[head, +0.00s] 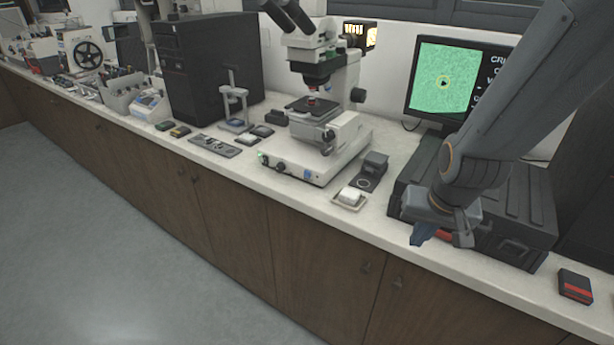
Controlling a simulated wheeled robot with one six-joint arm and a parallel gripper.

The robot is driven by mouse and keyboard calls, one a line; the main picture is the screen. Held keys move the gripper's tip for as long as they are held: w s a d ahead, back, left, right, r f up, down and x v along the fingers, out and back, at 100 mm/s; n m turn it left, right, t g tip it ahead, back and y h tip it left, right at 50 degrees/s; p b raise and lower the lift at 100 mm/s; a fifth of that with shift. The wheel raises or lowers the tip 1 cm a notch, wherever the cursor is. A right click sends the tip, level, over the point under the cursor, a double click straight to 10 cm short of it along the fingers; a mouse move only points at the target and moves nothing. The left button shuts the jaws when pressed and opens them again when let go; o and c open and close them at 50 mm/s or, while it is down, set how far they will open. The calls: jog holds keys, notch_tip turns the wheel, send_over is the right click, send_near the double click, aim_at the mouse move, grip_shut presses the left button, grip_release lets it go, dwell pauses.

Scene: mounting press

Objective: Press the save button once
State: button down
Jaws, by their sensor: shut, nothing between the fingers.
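No button marked save can be made out in the head view. A small dark device (374,163) with a flat plate in front stands right of the white microscope (315,150). A small black box with a red stripe (575,287) lies near the counter's front edge at the far right. My gripper (441,236) is shut and empty, in front of the large black case (520,225) in the picture. Its height above the counter is hard to tell.
The black case fills the counter on the right, partly hidden by my arm. A small tray with a white block (350,198) sits at the front edge. A black computer tower (210,70) stands left of the microscope. The floor (120,230) in front is clear.

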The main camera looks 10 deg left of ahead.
aim_at(307, 175)
jog(key=w+a+f+t, duration=0.1)
jog(key=w+a+t, duration=0.1)
jog(key=w+a, duration=0.2)
jog(key=w+a+f+t+y, duration=0.1)
jog(key=w+a, duration=0.3)
jog(key=a, duration=0.4)
jog(key=w+a+f+m+t+y, duration=0.1)
jog(key=w+a+f+t, duration=0.1)
jog(key=w+a, duration=0.2)
jog(key=shift+a+f+t+b, duration=0.1)
jog(key=shift+a+t+b, duration=0.25)
jog(key=shift+a, duration=0.55)
jog(key=s+a+m+t+y, duration=0.1)
jog(key=a+t+y, duration=0.2)
jog(key=a, duration=1.2)
jog(key=shift+s+t+y+b, duration=0.2)
jog(key=shift+t+y+b, duration=0.15)
jog(key=shift+t, duration=0.9)
jog(key=shift+a, duration=0.1)
jog(key=shift+w+d+b, duration=0.3)
jog(key=shift+w+d, duration=0.25)
jog(key=shift+w, duration=0.8)
jog(key=shift+w+d+b, duration=0.35)
jog(key=shift+w+d, duration=0.25)
jog(key=shift+w, duration=0.75)
jog(key=shift+w+d+b, duration=0.3)
jog(key=shift+w+d, duration=0.25)
jog(key=shift+w, duration=0.8)
jog(key=shift+w, duration=0.15)
